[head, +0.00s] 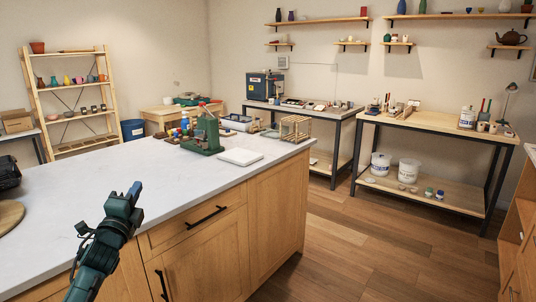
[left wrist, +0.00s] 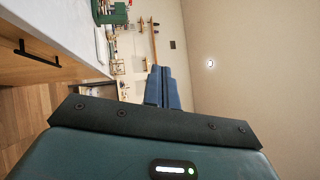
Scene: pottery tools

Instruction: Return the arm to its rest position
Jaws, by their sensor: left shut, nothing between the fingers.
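My left gripper (head: 126,198) is raised at the front left of the head view, in front of the white counter (head: 70,195). Its blue fingers (left wrist: 162,88) show in the left wrist view, closed together with nothing between them. It points up and away from me and holds no object. The forearm below it comes in from the bottom left edge. My right arm and gripper are not visible in either view.
On the counter stand a green tool (head: 203,135), a white slab (head: 240,156) and a wooden cage-like box (head: 295,128). A round wooden board (head: 9,214) lies at the left edge. Cabinets with black handles (head: 207,218) face me. The wood floor (head: 350,240) is clear on the right.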

